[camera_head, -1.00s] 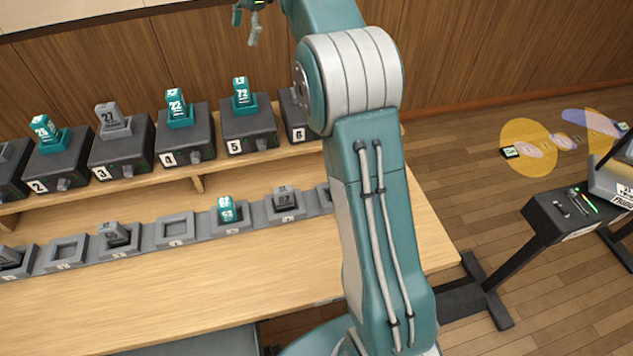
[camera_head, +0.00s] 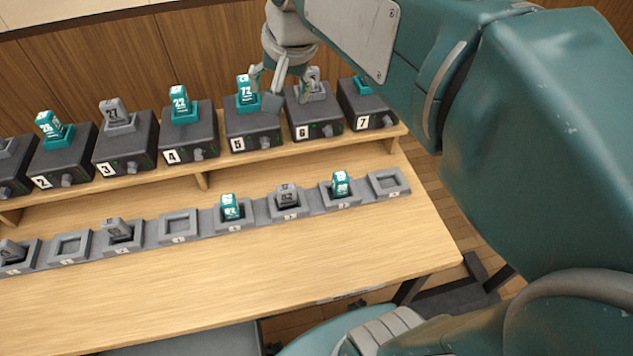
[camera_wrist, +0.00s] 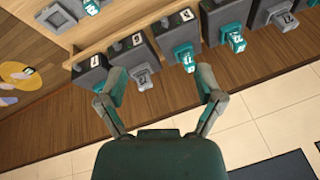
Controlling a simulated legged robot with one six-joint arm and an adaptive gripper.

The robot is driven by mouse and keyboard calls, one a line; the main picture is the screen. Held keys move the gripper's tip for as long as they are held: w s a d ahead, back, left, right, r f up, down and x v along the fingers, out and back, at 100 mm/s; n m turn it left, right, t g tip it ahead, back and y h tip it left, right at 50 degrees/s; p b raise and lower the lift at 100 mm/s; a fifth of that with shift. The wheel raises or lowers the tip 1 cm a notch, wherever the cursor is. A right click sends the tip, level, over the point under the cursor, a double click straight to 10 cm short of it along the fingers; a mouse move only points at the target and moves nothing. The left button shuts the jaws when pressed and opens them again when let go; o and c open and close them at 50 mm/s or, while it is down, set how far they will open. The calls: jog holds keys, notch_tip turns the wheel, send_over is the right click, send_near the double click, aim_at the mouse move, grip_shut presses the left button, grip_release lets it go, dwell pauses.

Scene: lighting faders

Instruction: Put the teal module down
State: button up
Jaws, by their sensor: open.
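My gripper (camera_head: 283,92) is open and hangs by boxes 5 and 6 of the upper shelf. In the wrist view its spread fingers (camera_wrist: 162,95) hold nothing. Teal modules stand upright on box 5 (camera_head: 244,90), box 4 (camera_head: 179,100) and box 2 (camera_head: 47,123). Two more teal modules sit in the lower row of trays, a left one (camera_head: 229,206) and a right one (camera_head: 341,184). Box 7 (camera_head: 366,104) has a teal cradle (camera_head: 362,86) with no tall module visible on it. Which module the task names cannot be told.
Grey modules stand on box 3 (camera_head: 113,112) and box 6 (camera_head: 313,80), the latter partly behind my gripper. Grey modules also sit in the lower row. Empty trays show at the row's right end (camera_head: 388,183) and at centre-left (camera_head: 178,226). The wooden bench front (camera_head: 230,285) is clear.

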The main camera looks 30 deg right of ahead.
jog(key=s+f+n+t+h, duration=0.1)
jog(key=s+f+n, duration=0.5)
jog(key=s+f, duration=0.4)
jog(key=s, duration=0.3)
jog(key=shift+s, duration=0.35)
jog(key=shift+r, duration=0.1)
jog(key=shift+c, duration=0.3)
jog(key=c, duration=0.3)
jog(key=shift+c, duration=0.2)
